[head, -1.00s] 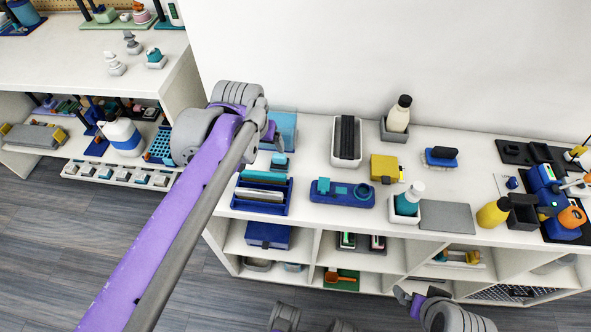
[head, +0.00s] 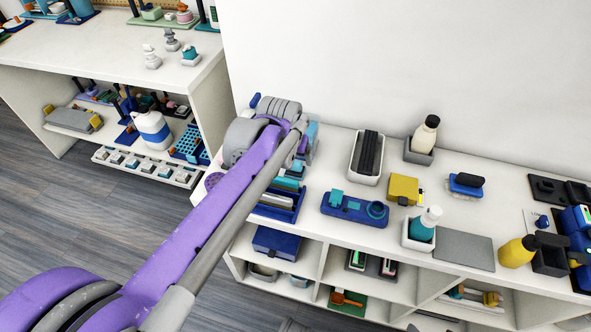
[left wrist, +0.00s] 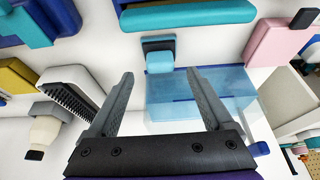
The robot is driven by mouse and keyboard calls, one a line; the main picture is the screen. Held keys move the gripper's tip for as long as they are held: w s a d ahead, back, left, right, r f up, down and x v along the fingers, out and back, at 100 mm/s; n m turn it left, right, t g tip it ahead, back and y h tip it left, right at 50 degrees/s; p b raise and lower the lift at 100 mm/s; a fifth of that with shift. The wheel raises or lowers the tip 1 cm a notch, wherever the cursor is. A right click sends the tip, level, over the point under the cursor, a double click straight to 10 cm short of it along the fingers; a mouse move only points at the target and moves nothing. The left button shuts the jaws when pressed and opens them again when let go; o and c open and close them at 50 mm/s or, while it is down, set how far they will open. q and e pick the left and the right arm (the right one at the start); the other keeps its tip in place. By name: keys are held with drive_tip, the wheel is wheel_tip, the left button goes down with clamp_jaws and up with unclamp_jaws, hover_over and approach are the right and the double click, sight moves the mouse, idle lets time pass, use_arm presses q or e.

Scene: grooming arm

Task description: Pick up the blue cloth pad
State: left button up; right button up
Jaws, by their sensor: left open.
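In the left wrist view a small light blue pad (left wrist: 160,62) sits against a dark block, and I take it for the blue cloth pad. My left gripper (left wrist: 158,74) is open, with one finger to each side of the pad in the picture. The fingers look empty. I cannot tell how far the pad is from the fingertips. In the head view my left arm reaches over the left end of the white counter and hides most of this spot. My right gripper is not in view.
A translucent light blue box (left wrist: 205,112) is close by the fingers. A blue tray (head: 277,205) and a blue caddy (head: 354,208) are on the counter. A black brush in a white tray (head: 354,172), a cream bottle (head: 425,134) and a yellow block (head: 403,188) stand further right.

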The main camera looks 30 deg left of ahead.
sight(295, 162)
use_arm(q)
drive_tip(key=b+x, duration=0.1)
drive_tip(key=x, duration=0.3)
drive_tip(key=shift+f, duration=0.25)
drive_tip(key=shift+r, duration=0.1)
clamp_jaws()
